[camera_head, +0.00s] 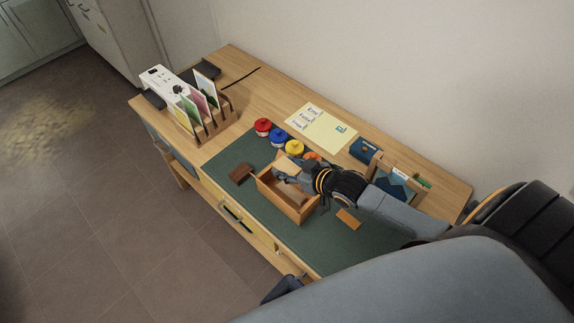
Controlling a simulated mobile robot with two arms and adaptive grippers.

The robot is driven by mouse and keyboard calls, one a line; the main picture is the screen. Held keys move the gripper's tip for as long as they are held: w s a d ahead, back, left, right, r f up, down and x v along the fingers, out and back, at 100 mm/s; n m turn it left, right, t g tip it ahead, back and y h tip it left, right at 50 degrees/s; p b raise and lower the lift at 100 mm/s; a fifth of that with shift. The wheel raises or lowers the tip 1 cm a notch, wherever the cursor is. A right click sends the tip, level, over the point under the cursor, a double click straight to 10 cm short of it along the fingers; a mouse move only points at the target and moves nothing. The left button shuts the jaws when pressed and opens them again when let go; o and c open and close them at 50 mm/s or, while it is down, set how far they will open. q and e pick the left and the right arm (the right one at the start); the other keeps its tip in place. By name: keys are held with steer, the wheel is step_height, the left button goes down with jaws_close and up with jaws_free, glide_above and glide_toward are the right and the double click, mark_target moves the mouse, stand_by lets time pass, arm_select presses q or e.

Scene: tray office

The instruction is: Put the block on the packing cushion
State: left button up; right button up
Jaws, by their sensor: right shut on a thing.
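My right gripper (288,176) is over the far end of an open wooden box (296,212) on the green mat. It is shut on a small pale tan block (287,167), which is partly hidden by the fingers. The packing cushion cannot be made out with certainty. A dark blue, flat piece (390,189) lies in a wooden holder at the right, partly behind my arm. My left gripper is not in view.
A brown block (241,174) and an orange-brown block (348,219) lie on the green mat (225,158). Red, blue, yellow and orange round items stand behind the box. A card rack (215,127) stands at the left. A pale yellow sheet (322,128) lies behind.

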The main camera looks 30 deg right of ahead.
steer(key=shift+f+b, duration=2.5)
steer(key=shift+f, duration=0.9)
steer(key=o, duration=1.2)
steer(key=c, duration=0.3)
steer(key=shift+c, duration=0.2)
steer(key=shift+r, duration=0.15)
